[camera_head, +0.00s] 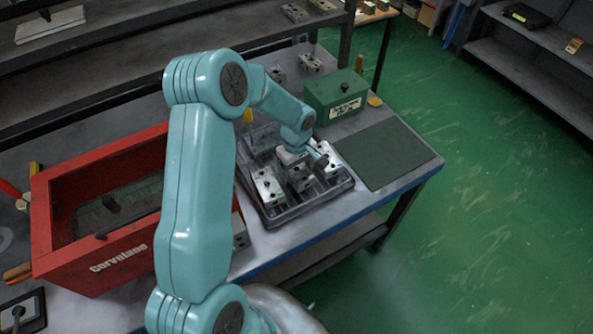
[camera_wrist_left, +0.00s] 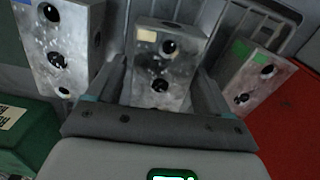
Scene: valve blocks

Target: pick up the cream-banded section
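The cream-banded section is a speckled grey metal block with dark round holes and a cream patch near one edge. It shows at the middle of the left wrist view (camera_wrist_left: 160,62). My left gripper (camera_wrist_left: 163,82) is open, with one finger on each side of this block. I cannot tell whether either finger touches it. In the head view the left gripper (camera_head: 316,160) is low over a dark tray (camera_head: 285,217) of similar blocks, and the arm partly hides them. The bands are too small to read there. My right gripper is not in view.
A green-marked block (camera_wrist_left: 252,77) stands close on the right and another block (camera_wrist_left: 62,45) on the left in the wrist view. A red box (camera_head: 100,255) stands left of the tray, a green box (camera_head: 336,95) behind it. A dark mat (camera_head: 385,153) lies clear on the right.

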